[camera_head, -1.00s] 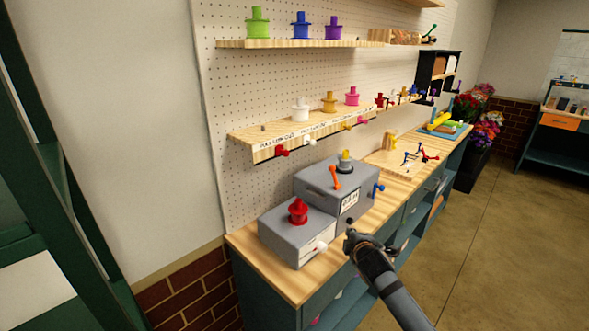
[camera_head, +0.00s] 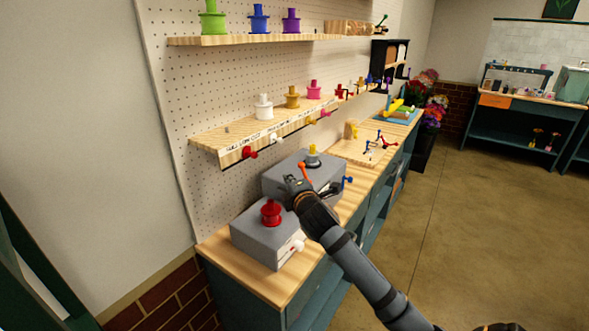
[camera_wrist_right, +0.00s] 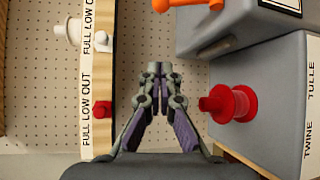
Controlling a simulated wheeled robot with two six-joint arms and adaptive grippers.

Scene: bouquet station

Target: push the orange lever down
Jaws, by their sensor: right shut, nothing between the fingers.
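The orange lever (camera_head: 304,171) stands on the taller grey box (camera_head: 275,180) on the bench. In the right wrist view the orange lever (camera_wrist_right: 200,20) shows at the top edge, right of centre, partly cut off. My right gripper (camera_head: 294,184) is shut and empty. My left gripper is not in view.
A lower grey box (camera_head: 262,238) with a red knob (camera_head: 271,212) stands in front. A wooden shelf (camera_head: 240,135) with several coloured knobs runs along the pegboard above the boxes. The wooden bench top (camera_head: 222,252) is bare at its near end.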

